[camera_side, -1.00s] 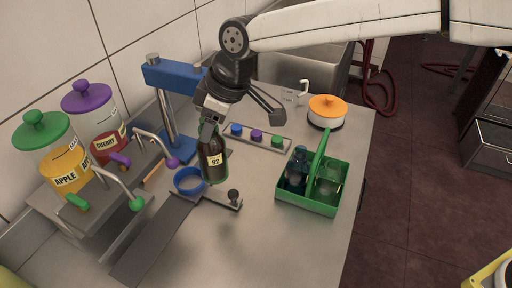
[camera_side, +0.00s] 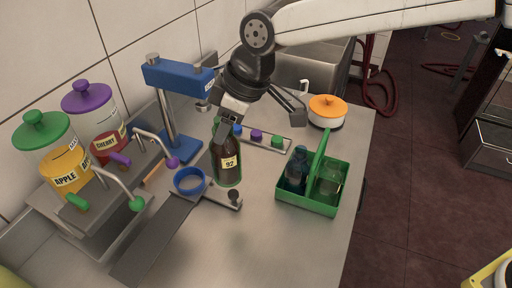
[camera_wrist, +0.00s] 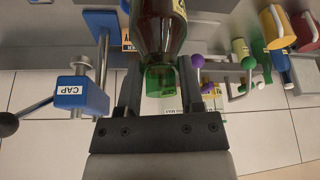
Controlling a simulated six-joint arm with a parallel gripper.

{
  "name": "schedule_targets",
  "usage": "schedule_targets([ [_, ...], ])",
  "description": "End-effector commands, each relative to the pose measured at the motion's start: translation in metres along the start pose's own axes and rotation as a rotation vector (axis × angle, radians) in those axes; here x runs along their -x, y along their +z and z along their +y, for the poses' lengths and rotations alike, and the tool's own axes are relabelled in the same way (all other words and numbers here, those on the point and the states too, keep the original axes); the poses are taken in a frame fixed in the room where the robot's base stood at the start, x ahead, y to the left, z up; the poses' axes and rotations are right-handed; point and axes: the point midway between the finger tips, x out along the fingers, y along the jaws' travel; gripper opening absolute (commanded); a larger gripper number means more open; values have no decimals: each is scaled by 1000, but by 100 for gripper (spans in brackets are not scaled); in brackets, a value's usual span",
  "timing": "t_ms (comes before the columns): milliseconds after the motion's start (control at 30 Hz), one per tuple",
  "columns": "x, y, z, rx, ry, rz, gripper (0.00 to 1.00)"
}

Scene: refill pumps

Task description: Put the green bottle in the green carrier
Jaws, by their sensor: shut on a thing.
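A brown bottle with a green cap and a label reading 92 (camera_side: 227,163) is upright in my gripper (camera_side: 222,124), which is shut on its upper part. In the wrist view the bottle (camera_wrist: 158,30) points away between the fingers, its green cap (camera_wrist: 160,80) near the palm. The bottle appears to be above the table, just right of the blue ring. The green carrier (camera_side: 308,207) stands to the right with its upright handle. A dark blue bottle (camera_side: 296,172) and a pale greenish bottle or glass (camera_side: 329,182) are in it.
A blue ring (camera_side: 189,181) on a stand and a blue capping press (camera_side: 180,78) stand to the left. Jars with taps line the wall. A tray of caps (camera_side: 256,136) and an orange-lidded pot (camera_side: 327,111) lie behind. Table front is clear.

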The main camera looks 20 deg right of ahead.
Motion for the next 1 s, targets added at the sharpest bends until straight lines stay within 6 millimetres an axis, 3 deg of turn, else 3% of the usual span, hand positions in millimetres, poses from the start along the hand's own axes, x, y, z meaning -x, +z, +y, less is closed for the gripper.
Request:
schedule_targets([
  [367,7,-3,0,0,1,3,0],
  [1000,39,-17,0,0,1,4,0],
])
